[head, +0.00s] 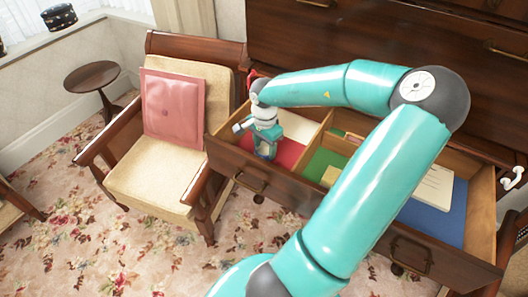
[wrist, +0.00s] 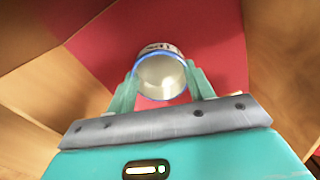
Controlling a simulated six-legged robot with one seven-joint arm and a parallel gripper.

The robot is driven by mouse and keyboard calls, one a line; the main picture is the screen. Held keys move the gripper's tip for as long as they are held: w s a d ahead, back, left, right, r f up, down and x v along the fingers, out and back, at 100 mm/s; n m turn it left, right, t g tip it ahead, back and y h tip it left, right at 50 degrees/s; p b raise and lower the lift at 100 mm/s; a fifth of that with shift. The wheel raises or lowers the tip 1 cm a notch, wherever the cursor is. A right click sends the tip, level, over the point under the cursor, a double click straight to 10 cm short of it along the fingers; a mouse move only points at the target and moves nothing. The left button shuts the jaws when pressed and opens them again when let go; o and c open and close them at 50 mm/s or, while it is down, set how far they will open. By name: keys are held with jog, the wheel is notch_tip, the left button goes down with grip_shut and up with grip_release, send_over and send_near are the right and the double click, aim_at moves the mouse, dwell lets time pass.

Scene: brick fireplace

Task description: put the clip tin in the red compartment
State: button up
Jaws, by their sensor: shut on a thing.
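The clip tin (wrist: 162,76) is a round, open-topped tin with a pale inside and a blue rim. In the wrist view it sits between the two fingers of my gripper (wrist: 161,84), which is shut on it. The red compartment (head: 289,153) is the left part of the open drawer. Its red floor (wrist: 218,38) lies below and around the tin in the wrist view. In the head view my gripper (head: 265,146) points down inside this compartment and mostly hides the tin. I cannot tell whether the tin touches the floor.
Wooden dividers separate the red compartment from a green one (head: 318,163) and a blue one (head: 432,216). A cream book-like item (head: 434,187) lies in the blue one. A chair (head: 148,185) with a pink cushion (head: 173,108) stands close to the drawer's left side.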

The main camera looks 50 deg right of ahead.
aim_at(264, 153)
jog(key=shift+f, duration=1.55)
jog(key=shift+f, duration=0.15)
jog(key=o, duration=1)
notch_tip(264, 153, up, 12)
jog(key=shift+r, duration=0.2)
